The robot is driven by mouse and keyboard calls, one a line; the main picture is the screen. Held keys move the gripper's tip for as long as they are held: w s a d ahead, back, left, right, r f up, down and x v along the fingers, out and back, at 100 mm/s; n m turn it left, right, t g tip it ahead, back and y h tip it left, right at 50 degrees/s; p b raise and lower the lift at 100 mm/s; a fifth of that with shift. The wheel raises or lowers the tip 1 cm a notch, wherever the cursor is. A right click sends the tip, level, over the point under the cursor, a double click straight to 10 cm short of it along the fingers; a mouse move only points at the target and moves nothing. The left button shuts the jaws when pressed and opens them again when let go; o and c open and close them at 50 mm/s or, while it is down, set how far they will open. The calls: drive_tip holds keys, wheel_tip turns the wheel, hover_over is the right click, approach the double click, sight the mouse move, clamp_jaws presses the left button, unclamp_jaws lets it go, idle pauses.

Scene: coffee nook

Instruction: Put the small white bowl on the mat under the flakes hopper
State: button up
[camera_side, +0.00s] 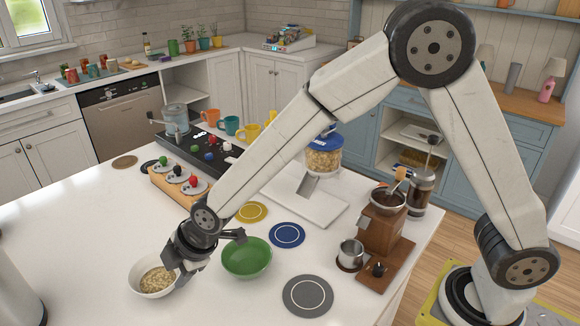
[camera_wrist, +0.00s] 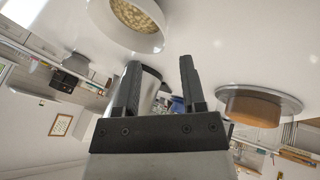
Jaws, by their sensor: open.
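The small white bowl (camera_side: 139,283), filled with pale flakes, stands upright on the white counter at the front left. It also shows at the top left of the wrist view (camera_wrist: 112,32), ahead of the fingertips. My gripper (camera_side: 181,272) is low at the bowl's right side, overlapping its rim in the side view; I cannot tell if they touch. In the wrist view my gripper (camera_wrist: 160,72) is open, with no bowl between its fingers. The flakes hopper (camera_side: 323,157), blue-lidded and clear, stands farther back over a white base (camera_side: 318,209). No separate mat is distinguishable beneath it.
A green bowl (camera_side: 246,260) stands right of my gripper. Yellow (camera_side: 252,212), blue (camera_side: 287,235) and grey (camera_side: 308,296) round mats lie flat nearby. A wooden grinder (camera_side: 380,235) with a metal cup (camera_side: 350,253) is at the right.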

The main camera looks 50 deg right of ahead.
sight(165, 290)
drive_tip(key=shift+x, duration=1.3)
drive_tip(key=shift+x, duration=2.6)
drive_tip(key=shift+s+a, duration=0.15)
clamp_jaws()
